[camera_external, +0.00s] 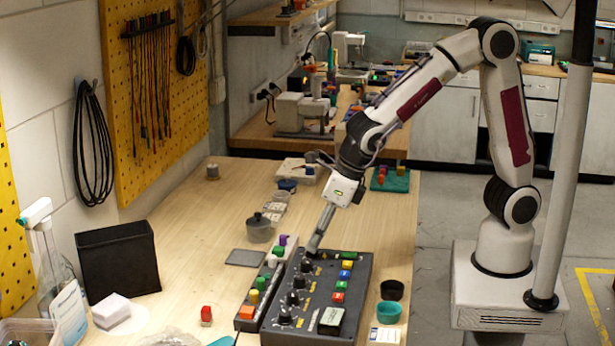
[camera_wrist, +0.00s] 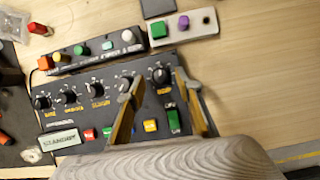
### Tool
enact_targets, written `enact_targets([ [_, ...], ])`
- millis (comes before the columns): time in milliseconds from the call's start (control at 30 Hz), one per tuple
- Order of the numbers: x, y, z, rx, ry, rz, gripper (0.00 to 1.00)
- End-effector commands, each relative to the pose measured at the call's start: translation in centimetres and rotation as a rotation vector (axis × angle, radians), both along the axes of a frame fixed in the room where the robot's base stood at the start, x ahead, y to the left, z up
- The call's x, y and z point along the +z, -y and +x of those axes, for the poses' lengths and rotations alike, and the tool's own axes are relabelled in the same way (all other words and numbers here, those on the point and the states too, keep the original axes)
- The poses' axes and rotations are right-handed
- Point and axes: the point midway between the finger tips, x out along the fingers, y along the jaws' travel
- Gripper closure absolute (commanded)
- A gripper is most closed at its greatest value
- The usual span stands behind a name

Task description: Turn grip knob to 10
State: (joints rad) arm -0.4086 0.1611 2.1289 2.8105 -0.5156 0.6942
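The black control box (camera_external: 355,290) lies on the wooden bench with a row of black knobs along its left side. The farthest knob (camera_external: 306,266), at the end of the row, appears to be the grip knob; its label is too small to read. In the wrist view this end knob (camera_wrist: 161,76) shows between my two fingertips. My gripper (camera_wrist: 159,77) is open, with one finger on each side of the knob and visible gaps. In the outside view my gripper (camera_external: 314,246) points down at that knob. I cannot tell the knob's exact setting.
Other knobs (camera_wrist: 96,90) stand in line beside the end knob. A green rocker switch (camera_wrist: 174,120) and coloured buttons (camera_wrist: 150,125) sit close to my fingers. A narrow button strip (camera_external: 262,290) runs along the left. Two small bowls (camera_external: 389,312) stand right of the box.

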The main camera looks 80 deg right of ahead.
Motion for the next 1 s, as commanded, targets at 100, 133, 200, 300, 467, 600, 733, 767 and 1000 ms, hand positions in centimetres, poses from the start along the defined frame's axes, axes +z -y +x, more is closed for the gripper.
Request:
enact_targets([
  [100,1.3,-0.1,-0.4,0.003,0.003,0.001,0.65],
  [133,1.6,-0.1,-0.6,0.003,0.004,0.001,0.65],
  [200,2.3,-0.1,-0.9,0.002,0.003,0.001,0.65],
  [300,3.3,-0.1,-1.3,0.002,0.003,0.001,0.65],
  [467,4.4,-0.1,-1.8,0.002,0.002,-0.001,0.65],
  [600,5.0,-0.1,-2.0,0.002,0.002,-0.001,0.65],
  [733,5.1,-0.1,-2.1,0.002,0.001,-0.001,0.65],
  [767,5.1,-0.1,-2.1,0.002,0.001,-0.001,0.65],
  [1000,5.1,-0.1,-2.1,0.002,0.001,-0.001,0.65],
])
